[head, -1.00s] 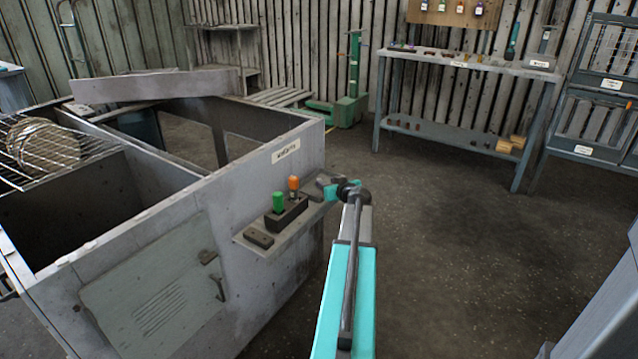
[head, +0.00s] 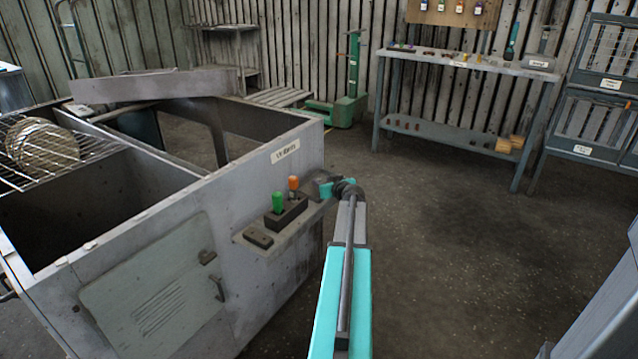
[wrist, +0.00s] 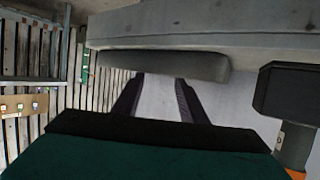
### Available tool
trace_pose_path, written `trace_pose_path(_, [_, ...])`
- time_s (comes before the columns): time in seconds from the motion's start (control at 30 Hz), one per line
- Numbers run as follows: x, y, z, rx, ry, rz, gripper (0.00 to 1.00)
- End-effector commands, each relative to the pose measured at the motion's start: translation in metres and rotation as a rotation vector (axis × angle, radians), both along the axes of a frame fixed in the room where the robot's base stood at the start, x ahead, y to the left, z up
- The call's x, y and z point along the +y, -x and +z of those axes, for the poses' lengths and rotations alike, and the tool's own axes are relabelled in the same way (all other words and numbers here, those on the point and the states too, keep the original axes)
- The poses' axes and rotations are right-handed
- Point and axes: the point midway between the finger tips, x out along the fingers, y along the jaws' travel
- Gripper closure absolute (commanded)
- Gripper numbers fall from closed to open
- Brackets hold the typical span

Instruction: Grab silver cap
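I cannot make out a silver cap for certain in either view. My gripper (head: 313,187) is at the right end of the small ledge on the blower housing, beside the orange-topped lever (head: 293,185). It is small and partly hidden by its own wrist in the head view. In the wrist view my gripper (wrist: 160,88) shows two dark fingers apart, with pale grey surface between them. A grey block (wrist: 160,66) lies across their far ends, and the tips are hard to see there. Nothing is visibly held.
The housing (head: 150,220) fills the left, with a green-topped lever (head: 278,202) and a small dark block (head: 258,237) on its ledge. A wire rack (head: 85,150) carries round discs. A workbench (head: 470,63) stands at the back right. The floor between is clear.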

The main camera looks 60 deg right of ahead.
Motion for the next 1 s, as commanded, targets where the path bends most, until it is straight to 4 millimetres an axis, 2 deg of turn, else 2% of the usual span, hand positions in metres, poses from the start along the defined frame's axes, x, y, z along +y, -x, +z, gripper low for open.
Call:
trace_pose_path(0.4, [-0.02, -0.027, -0.014, 0.0, 0.0, 0.001, 0.61])
trace_pose_path(1.0, [-0.019, -0.029, -0.014, 0.0, -0.001, 0.002, 0.61])
